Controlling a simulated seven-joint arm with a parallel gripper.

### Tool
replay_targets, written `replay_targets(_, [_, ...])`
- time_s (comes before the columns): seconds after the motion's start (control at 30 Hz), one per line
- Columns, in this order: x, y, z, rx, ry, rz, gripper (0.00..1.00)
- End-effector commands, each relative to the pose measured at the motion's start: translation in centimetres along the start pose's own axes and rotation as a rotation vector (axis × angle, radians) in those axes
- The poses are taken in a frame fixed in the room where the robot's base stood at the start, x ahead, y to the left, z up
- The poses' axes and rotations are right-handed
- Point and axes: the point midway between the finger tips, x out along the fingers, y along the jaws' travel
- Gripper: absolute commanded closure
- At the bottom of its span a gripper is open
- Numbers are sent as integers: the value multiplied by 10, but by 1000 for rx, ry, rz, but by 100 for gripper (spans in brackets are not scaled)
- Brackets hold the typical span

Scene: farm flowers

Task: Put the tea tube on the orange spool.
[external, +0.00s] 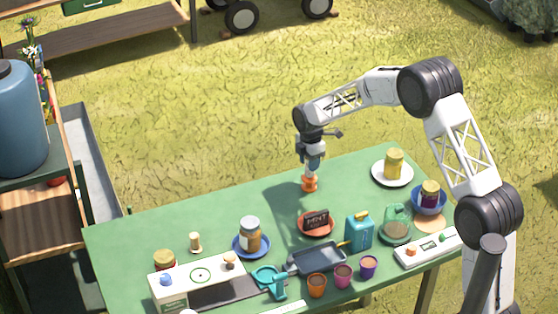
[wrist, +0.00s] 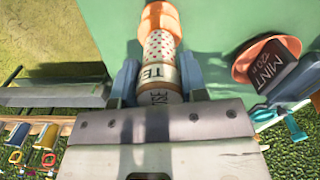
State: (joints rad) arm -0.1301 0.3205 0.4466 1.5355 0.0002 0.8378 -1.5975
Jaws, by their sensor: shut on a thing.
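The tea tube (wrist: 160,62), pale with red dots and a "TE" label, is between the fingers of my gripper (wrist: 158,78) in the wrist view. My gripper is shut on it. The orange spool (external: 309,184) stands on the table directly below. It also shows in the wrist view (wrist: 158,18) at the tube's far end. Tube and spool look lined up; I cannot tell whether the tube rests on it.
A red dish (external: 303,228) with a dark "MINT" block (external: 316,218) is in front of the spool. A white plate with a yellow jar (external: 394,164) is to the right. A blue plate with a jar (external: 250,235) is front left. The table's left back is clear.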

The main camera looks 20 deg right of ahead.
Motion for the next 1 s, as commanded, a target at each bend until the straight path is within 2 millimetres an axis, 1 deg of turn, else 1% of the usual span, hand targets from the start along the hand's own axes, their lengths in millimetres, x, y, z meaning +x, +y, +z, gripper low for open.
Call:
replay_targets(0.1, [5, 0, 0, 0, 0, 0, 84])
replay_targets(0.53, [9, 0, 0, 0, 0, 0, 84])
replay_targets(0.57, [9, 0, 0, 0, 0, 0, 59])
replay_targets(0.7, [9, 0, 0, 0, 0, 0, 38])
replay_targets(0.73, [9, 0, 0, 0, 0, 0, 35])
replay_targets(1.0, [9, 0, 0, 0, 0, 0, 35])
